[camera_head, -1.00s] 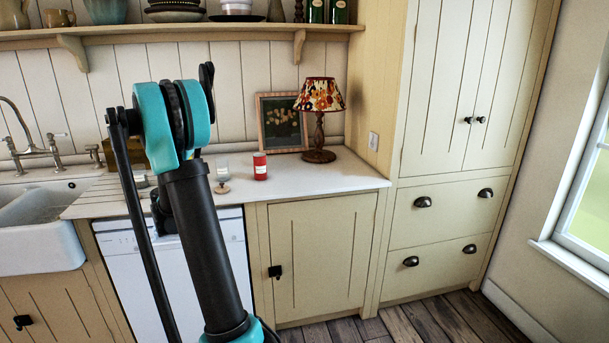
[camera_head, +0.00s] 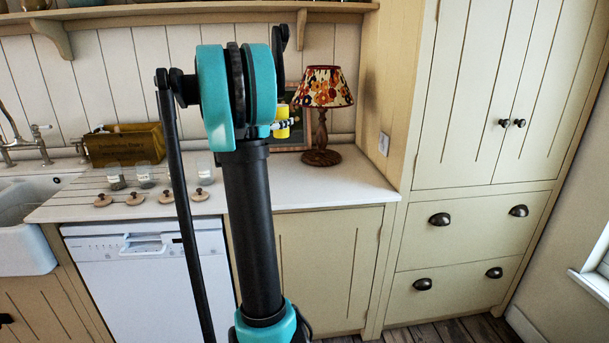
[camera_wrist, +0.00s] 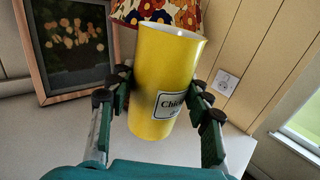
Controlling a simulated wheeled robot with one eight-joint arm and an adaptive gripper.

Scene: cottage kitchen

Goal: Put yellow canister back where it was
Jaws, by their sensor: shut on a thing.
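The yellow canister (camera_wrist: 165,75) has a white label, partly readable, and stands tilted between the fingers of my gripper (camera_wrist: 160,100) in the wrist view. Its open rim shows a pale inside. In the head view only a small part of the yellow canister (camera_head: 283,120) shows beside my arm, in front of the framed picture and left of the lamp. My gripper is shut on its sides and appears to hold it above the white counter (camera_head: 338,193). My arm hides most of the gripper in the head view.
The lamp (camera_head: 321,88) and framed picture (camera_wrist: 70,50) stand at the back of the counter. Glass jars (camera_head: 145,173), several round wooden lids (camera_head: 135,199) and a wooden box (camera_head: 125,148) are to the left. The counter's front right part looks clear.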

